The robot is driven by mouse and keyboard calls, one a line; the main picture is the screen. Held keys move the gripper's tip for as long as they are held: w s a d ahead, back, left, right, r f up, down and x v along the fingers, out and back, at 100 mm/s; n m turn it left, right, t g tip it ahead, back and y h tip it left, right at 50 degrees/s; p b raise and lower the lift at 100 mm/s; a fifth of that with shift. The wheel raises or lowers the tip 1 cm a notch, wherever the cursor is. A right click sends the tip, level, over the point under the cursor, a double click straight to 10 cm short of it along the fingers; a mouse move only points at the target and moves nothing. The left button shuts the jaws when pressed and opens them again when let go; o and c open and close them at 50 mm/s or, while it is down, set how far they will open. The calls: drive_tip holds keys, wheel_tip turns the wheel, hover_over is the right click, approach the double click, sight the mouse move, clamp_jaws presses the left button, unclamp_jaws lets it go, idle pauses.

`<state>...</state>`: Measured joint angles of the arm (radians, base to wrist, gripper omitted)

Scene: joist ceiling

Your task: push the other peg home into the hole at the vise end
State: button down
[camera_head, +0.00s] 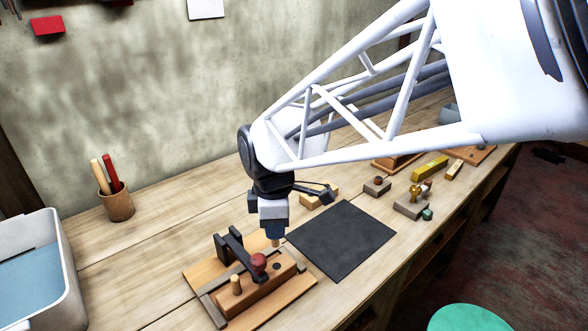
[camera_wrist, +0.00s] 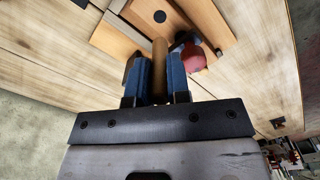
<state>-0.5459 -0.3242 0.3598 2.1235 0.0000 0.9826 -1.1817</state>
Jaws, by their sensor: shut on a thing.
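My gripper (camera_head: 275,234) has blue fingers and points down above the fixture. It is shut on a wooden peg (camera_wrist: 159,66), whose lower tip (camera_head: 276,243) shows below the fingers in the head view. A wooden block (camera_head: 257,288) sits in the fixture (camera_head: 208,303) on the bench. Another peg (camera_head: 236,284) stands upright in the block's left end. A dark round hole (camera_head: 277,266) is open in its right end; it also shows in the wrist view (camera_wrist: 160,16). The held peg's tip appears apart from the hole. I cannot make out a vise.
A dark clamp with a red knob (camera_head: 259,262) reaches over the block, close to my fingers. A black mat (camera_head: 342,238) lies to the right. A pencil cup (camera_head: 116,205) and a grey tray (camera_head: 66,262) stand left. Small blocks and a yellow bar (camera_head: 430,168) lie farther right.

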drive_tip(key=shift+f, duration=0.2)
hover_over(277, 266)
drive_tip(key=shift+f, duration=2.55)
drive_tip(key=shift+f, duration=1.9)
drive_tip(key=c, duration=1)
unclamp_jaws()
drive_tip(key=shift+r, duration=0.1)
drive_tip(key=shift+r, duration=3.95)
drive_tip(key=shift+r, duration=1.95)
